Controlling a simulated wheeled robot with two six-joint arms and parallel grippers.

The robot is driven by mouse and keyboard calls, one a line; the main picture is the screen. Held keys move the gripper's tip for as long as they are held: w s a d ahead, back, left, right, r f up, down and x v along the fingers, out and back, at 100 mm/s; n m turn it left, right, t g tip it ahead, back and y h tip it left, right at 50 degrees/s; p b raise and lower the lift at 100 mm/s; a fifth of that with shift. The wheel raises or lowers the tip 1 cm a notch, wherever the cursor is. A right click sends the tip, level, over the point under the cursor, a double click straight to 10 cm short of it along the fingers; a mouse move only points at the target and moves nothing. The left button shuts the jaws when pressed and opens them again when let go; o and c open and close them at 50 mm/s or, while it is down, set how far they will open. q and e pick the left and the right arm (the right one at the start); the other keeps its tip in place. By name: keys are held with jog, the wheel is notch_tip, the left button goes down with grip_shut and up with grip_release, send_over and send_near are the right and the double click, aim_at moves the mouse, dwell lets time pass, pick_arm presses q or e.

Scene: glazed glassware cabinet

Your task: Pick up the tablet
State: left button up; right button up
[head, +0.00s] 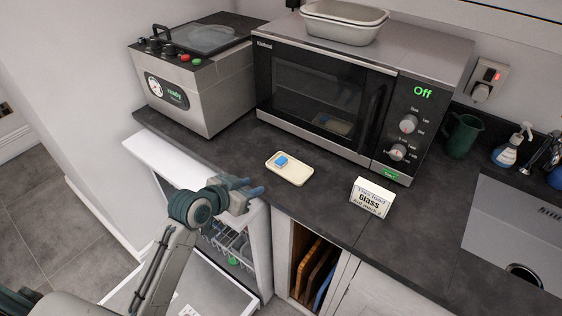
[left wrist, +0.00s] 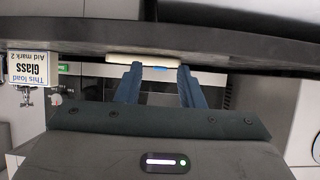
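The tablet (head: 281,161) is a small blue block lying on a cream tray (head: 292,176) on the dark worktop, in front of the microwave. My left gripper (head: 253,186) is at the worktop's front edge, to the left of and nearer than the tray. Its two blue fingers are apart with nothing between them. In the left wrist view, which is upside down, the open fingers (left wrist: 160,72) point toward the tray (left wrist: 122,59), and a bit of the blue tablet (left wrist: 160,69) shows between the tips. My right gripper is in neither view.
A microwave (head: 320,97) reading "Off" stands behind the tray, with a grey machine (head: 205,92) to its left. A white sign (head: 371,198) reading "Glass" stands right of the tray. An open dishwasher (head: 222,238) is below my gripper. A sink (head: 520,230) is at the right.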

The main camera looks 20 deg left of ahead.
aim_at(280, 161)
pick_arm(q)
jog(key=w+r+t, duration=0.1)
jog(key=w+r, duration=0.1)
jog(key=shift+w+r+h, duration=0.25)
jog(key=shift+w+h, duration=0.05)
jog(key=shift+w, duration=0.1)
jog(key=p+x, duration=0.1)
jog(key=x, duration=0.4)
jog(key=shift+r, duration=0.2)
jog(key=shift+w+d+f, duration=0.1)
jog(key=shift+w+d, duration=0.05)
jog(key=shift+w, duration=0.1)
jog(key=p+x, duration=0.1)
jog(key=x, duration=0.2)
jog(key=p+x, duration=0.1)
jog(key=shift+w+d+p, duration=0.3)
jog(key=shift+d+p, duration=0.05)
jog(key=shift+w+d, duration=0.1)
jog(key=shift+w, duration=0.15)
jog(key=shift+s, duration=0.1)
jog(key=shift+c, duration=0.4)
jog(key=c, duration=0.6)
